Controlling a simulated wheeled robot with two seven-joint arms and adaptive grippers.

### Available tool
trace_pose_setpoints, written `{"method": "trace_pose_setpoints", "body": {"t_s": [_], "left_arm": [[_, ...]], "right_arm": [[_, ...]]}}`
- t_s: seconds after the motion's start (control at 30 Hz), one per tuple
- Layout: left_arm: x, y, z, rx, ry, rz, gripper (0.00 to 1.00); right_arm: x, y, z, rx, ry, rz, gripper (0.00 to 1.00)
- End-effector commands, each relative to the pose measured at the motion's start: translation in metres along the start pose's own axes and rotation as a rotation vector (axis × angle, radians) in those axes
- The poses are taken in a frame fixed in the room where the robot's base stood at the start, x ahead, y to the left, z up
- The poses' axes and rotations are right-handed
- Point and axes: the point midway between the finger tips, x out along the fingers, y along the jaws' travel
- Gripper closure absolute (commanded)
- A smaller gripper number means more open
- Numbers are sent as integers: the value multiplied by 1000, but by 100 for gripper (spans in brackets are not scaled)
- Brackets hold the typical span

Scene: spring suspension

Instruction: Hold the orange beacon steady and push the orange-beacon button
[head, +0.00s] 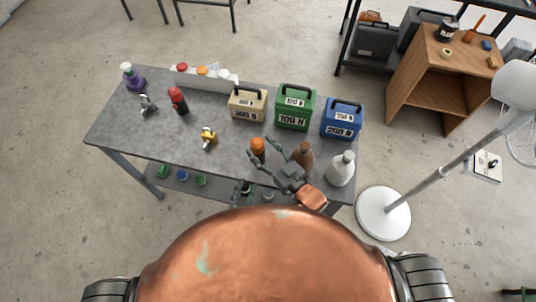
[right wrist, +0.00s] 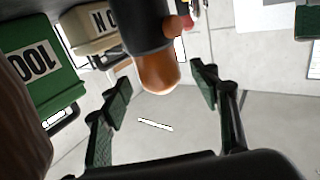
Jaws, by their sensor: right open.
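The orange beacon (head: 258,147), an orange dome on a dark body, stands near the table's front edge. In the right wrist view its orange dome (right wrist: 160,72) lies between and beyond my fingertips. My right gripper (head: 263,155) is open close by the beacon; its two green-padded fingers (right wrist: 160,95) show a gap from the beacon on each side. A white button box (head: 190,80) at the back of the table carries red, orange and white tops; the orange button (head: 202,70) is the middle one. My left gripper (head: 243,191) is low at the front edge, small and partly hidden; its opening is unclear.
A brown bottle (head: 302,155) and a white bottle (head: 340,168) stand right of the beacon. Beige (head: 247,104), green (head: 295,107) and blue (head: 342,119) weight boxes stand behind. A red-topped item (head: 178,100) and yellow item (head: 209,137) stand left. The table's front left is clear.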

Motion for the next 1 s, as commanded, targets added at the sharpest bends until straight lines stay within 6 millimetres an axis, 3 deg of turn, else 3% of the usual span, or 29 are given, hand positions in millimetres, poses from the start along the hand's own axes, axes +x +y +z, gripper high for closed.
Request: {"method": "trace_pose_setpoints", "body": {"t_s": [0.2,0.5,1.0], "left_arm": [[0,0,0,0,0,0,71],[0,0,0,0,0,0,71],[0,0,0,0,0,0,71]], "right_arm": [[18,0,1,0,-1,0,44],[20,0,1,-1,-2,0,44],[20,0,0,-1,-1,-1,78]]}}
